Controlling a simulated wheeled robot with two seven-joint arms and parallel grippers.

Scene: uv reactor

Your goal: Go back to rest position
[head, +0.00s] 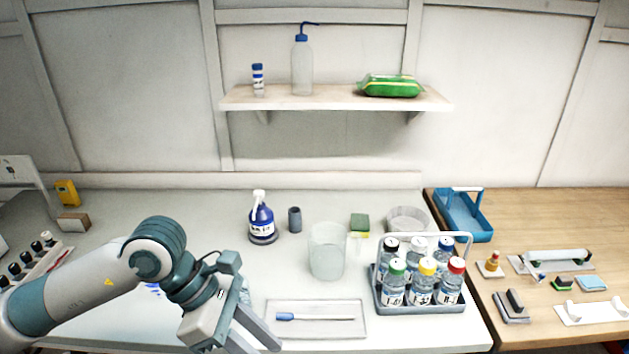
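My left arm comes in from the left, low over the white bench. Its grey gripper (258,345) points down at the bottom edge of the head view, left of the clear tray (361,333). Its two fingers look spread apart with nothing seen between them, though the lower ends are close to the picture edge. My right gripper and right arm are not in view.
A wooden table (545,220) at right holds a blue carrier (464,215).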

